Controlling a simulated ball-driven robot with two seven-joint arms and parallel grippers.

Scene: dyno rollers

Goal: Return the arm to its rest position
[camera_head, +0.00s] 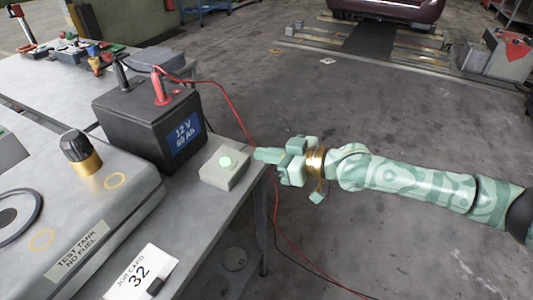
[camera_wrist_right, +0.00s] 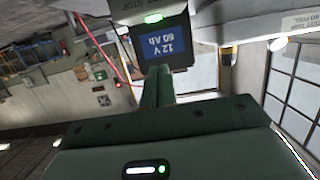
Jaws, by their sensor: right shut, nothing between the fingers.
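My right arm (camera_head: 415,183) comes in from the right in the head view, green with a gold band at the wrist. My right gripper (camera_head: 262,155) is shut and empty. Its fingertips are beside the small grey box (camera_head: 223,170) with a lit green button (camera_head: 225,162) at the table edge; I cannot tell whether they touch it. In the right wrist view the shut fingers (camera_wrist_right: 158,88) point toward the box's lit green button (camera_wrist_right: 153,18) and the battery label. My left gripper is not in view.
A black 12 V battery (camera_head: 150,125) with red and black clamps stands behind the box. A test tank (camera_head: 75,215) and a job card (camera_head: 142,272) are on the grey table. A red cable (camera_head: 240,125) hangs over the edge. The floor to the right is mostly clear.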

